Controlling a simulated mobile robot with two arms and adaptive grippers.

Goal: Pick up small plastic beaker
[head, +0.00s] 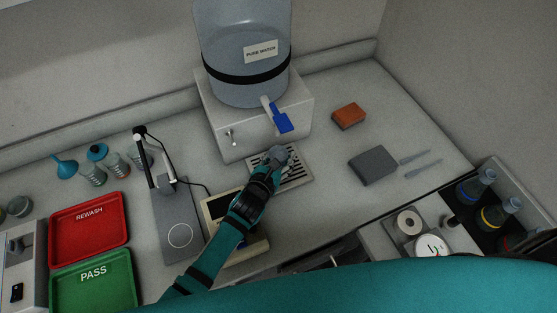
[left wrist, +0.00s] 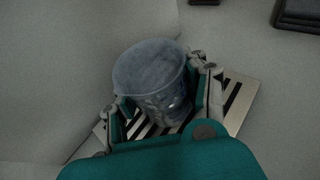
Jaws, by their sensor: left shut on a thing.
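The small plastic beaker (left wrist: 150,78) is a clear, bluish cup, seen from above at a slant in the left wrist view. My left gripper (left wrist: 160,108) is shut on it, with a finger on each side of its wall. In the head view my left gripper (head: 273,165) is over the slotted drip tray (head: 297,178) in front of the water dispenser. The beaker is mostly hidden there by the gripper. I cannot tell whether its base touches the tray. My right gripper is not in view.
The water dispenser (head: 243,85), with a blue tap (head: 281,122), stands just behind the gripper. A stand with a lamp-like arm (head: 175,215) and red (head: 90,232) and green trays (head: 92,285) are to the left. A sponge (head: 348,115) and grey block (head: 373,166) lie right.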

